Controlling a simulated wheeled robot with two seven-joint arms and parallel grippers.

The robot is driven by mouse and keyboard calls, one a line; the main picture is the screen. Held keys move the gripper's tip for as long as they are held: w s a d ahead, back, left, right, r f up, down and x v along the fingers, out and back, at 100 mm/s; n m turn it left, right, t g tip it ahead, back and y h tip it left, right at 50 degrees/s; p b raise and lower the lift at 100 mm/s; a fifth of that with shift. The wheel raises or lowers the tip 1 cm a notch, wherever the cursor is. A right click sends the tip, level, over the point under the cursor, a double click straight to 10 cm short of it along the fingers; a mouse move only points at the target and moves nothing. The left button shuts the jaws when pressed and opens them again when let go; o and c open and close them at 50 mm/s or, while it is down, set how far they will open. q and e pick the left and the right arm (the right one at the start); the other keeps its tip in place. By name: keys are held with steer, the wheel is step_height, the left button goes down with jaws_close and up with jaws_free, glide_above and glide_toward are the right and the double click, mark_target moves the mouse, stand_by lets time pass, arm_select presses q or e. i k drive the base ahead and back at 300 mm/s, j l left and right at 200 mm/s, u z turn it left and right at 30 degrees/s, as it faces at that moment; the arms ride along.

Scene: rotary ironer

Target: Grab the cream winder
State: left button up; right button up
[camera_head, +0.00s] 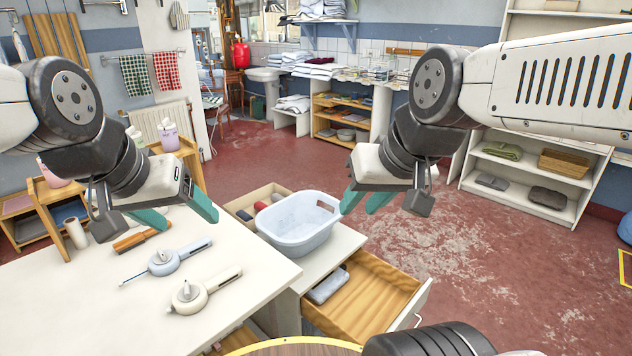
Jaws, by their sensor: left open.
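The cream winder (188,296) lies on the white table, nearest the front, with its round body at the left and its bar pointing up and right. A pale blue winder (162,263) of similar shape lies just behind it. My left gripper (179,213) is open and empty above the back of the table, beyond both winders, with its teal fingers apart. My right gripper (366,203) is open and empty, to the right of the white basin and well away from the winders.
An orange-brown item (128,242) lies behind the blue winder, partly under my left gripper. A white basin (285,238) stands on the unit right of the table (75,320). Below it, a wooden drawer (375,308) stands open with folded grey cloth inside. Red floor is clear at right.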

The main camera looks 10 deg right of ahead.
mark_target(212, 284)
steer(key=k+j+z, duration=0.1)
steer(key=z, duration=0.3)
steer(key=k+z, duration=0.1)
steer(key=z, duration=0.3)
steer(key=k+j+z, duration=0.1)
steer(key=z, duration=0.3)
steer(key=u, duration=1.65)
steer(key=i+l+u, duration=0.1)
steer(key=l, duration=0.25)
steer(key=i+l+u, duration=0.1)
steer(key=l, duration=0.25)
steer(key=i+l+u, duration=0.1)
steer(key=l, duration=0.25)
